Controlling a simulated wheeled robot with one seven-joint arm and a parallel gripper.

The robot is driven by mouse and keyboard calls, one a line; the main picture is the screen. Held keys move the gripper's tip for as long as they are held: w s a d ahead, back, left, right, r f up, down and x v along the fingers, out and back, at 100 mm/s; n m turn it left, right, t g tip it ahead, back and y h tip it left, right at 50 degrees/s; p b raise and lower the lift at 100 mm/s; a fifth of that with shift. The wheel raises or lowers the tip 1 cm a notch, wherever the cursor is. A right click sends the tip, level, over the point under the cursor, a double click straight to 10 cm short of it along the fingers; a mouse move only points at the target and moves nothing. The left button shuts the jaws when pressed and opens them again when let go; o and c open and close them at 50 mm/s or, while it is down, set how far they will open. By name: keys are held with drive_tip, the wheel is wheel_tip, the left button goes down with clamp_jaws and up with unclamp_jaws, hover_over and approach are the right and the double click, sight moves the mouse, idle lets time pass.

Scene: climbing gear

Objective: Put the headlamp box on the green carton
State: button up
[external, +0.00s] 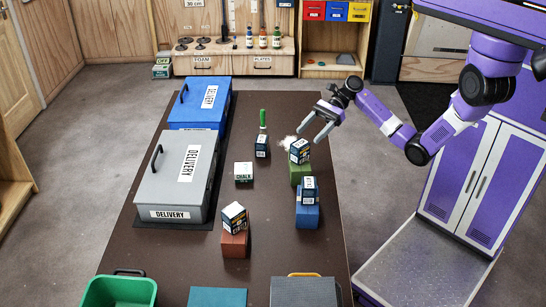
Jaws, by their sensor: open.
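The green carton (300,174) stands on the right side of the dark table. A small dark blue and white box (299,151) rests on top of it. Similar small boxes sit on the blue carton (307,216), on the red-brown carton (234,244) and on the bare table (262,146). Their lettering is too small to read, so I cannot tell for sure which is the headlamp box. My gripper (310,134) is open and empty, close above and beside the box on the green carton, with its fingers pointing down and left.
A grey delivery case (172,183) and a blue one (194,104) fill the table's left side. A white chalk box (243,172), a green upright item (262,120) and a white patch (287,142) are near. A green bin (119,291) stands at the front left.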

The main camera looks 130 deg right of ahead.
drive_tip(key=shift+v, duration=1.5)
drive_tip(key=w+a+r+m+t+y, duration=0.1)
drive_tip(key=w+a+r+t+y, duration=0.15)
drive_tip(key=w+a, duration=0.55)
drive_tip(key=w+a+r+t+y, duration=0.1)
drive_tip(key=w+a+r+t, duration=0.15)
drive_tip(key=w+a, duration=0.55)
drive_tip(key=w+a+r+m+t, duration=0.2)
drive_tip(key=w+a+m+t, duration=0.1)
drive_tip(key=a+m, duration=0.3)
drive_tip(key=w+a+r+m+t, duration=0.2)
drive_tip(key=w+a+m+t, duration=0.15)
drive_tip(key=a, duration=0.45)
drive_tip(key=s+a+f+m+g+h, duration=0.1)
drive_tip(key=s+a+f+m+h, duration=0.1)
drive_tip(key=s+a+m+h, duration=0.5)
drive_tip(key=a+f+m+g+h, duration=0.15)
drive_tip(key=a+m, duration=0.35)
drive_tip(key=m, duration=0.6)
drive_tip(key=s+a+f+m+g+y, duration=0.2)
drive_tip(key=s+f+m+g, duration=0.1)
drive_tip(key=s, duration=0.4)
drive_tip(key=s+a+f+m+g+y, duration=0.3)
drive_tip(key=s+f+m+g, duration=0.1)
drive_tip(key=s+f, duration=0.2)
drive_tip(key=shift+s+a+g, duration=0.3)
drive_tip(key=shift+s+a, duration=0.05)
drive_tip(key=shift+s, duration=0.05)
